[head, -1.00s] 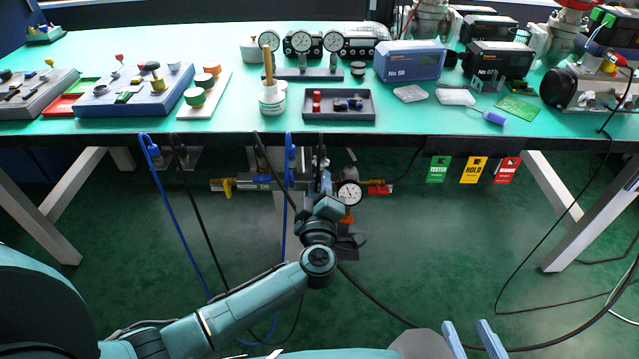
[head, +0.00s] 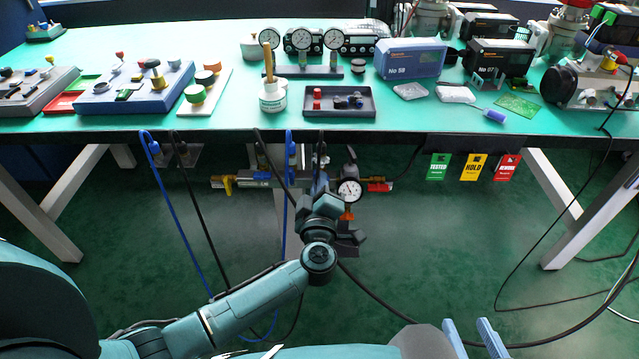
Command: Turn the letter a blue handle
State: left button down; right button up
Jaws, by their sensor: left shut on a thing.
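My left arm comes in from the lower left. Its gripper (head: 320,184) is up at the pipe and valve assembly (head: 290,182) under the bench's front edge. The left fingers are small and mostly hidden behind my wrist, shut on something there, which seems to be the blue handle. I cannot make out that handle's outline or any letter. A yellow handle (head: 222,184) sits at the left end of the pipework, and a red part (head: 380,186) at the right end. My right gripper (head: 475,338) shows at the bottom edge, its two light-blue fingers apart and empty.
A round gauge (head: 349,191) sits just right of my left gripper. Blue hoses (head: 172,215) and black cables hang close on the left. The green-topped bench (head: 250,135) overhangs above. Green, yellow and red tags (head: 474,168) hang at right. The floor there is mostly clear.

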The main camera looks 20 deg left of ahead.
pick_arm(q)
jog(key=shift+n, duration=0.3)
jog(key=n, duration=0.6)
jog(key=shift+f, duration=0.15)
dwell(0.5)
jog(key=c, duration=1.5)
grip_release()
